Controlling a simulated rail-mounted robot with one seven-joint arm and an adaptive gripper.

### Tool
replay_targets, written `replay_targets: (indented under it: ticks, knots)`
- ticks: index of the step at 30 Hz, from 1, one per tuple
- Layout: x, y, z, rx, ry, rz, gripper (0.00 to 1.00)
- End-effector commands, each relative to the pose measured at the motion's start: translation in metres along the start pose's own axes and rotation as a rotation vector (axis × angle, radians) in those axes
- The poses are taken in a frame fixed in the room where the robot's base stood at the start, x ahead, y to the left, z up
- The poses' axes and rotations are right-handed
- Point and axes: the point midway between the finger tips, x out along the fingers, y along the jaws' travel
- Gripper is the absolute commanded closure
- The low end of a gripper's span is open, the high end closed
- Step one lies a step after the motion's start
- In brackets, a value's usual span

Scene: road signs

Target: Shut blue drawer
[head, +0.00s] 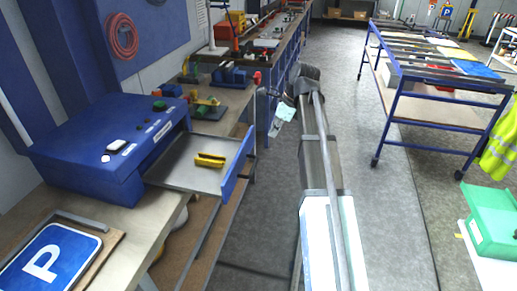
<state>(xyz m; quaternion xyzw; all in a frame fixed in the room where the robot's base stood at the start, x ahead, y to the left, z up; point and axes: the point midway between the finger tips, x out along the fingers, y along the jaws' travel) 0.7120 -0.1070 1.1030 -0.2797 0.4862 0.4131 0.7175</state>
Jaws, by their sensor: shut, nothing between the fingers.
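The blue drawer (238,163) stands pulled out to the right from a blue cabinet (95,150) on the workbench at the left. Its grey tray shows, and a yellow tool (209,160) lies inside it. The drawer's blue front panel is upright at the tray's right end. My arm reaches up the middle of the view, over the aisle.
The wooden workbench (110,232) carries a blue parking sign (52,262) at the near left and vises and tools behind the cabinet. A blue wheeled cart (435,115) with signs stands at right. A green bin (490,222) is at lower right. The grey aisle floor is clear.

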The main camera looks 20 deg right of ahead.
Motion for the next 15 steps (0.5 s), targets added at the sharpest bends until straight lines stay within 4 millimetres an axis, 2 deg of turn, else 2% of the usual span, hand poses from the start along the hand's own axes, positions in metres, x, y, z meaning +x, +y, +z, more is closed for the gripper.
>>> replay_targets:
  ticks: [3, 7, 15]
  knots:
    - [-0.001, 0.002, 0.003, 0.007, 0.0, -0.003, 1.0]
    - [0.01, 0.002, 0.003, 0.007, 0.0, -0.001, 1.0]
    - [0.054, 0.003, 0.003, 0.006, 0.0, 0.0, 1.0]
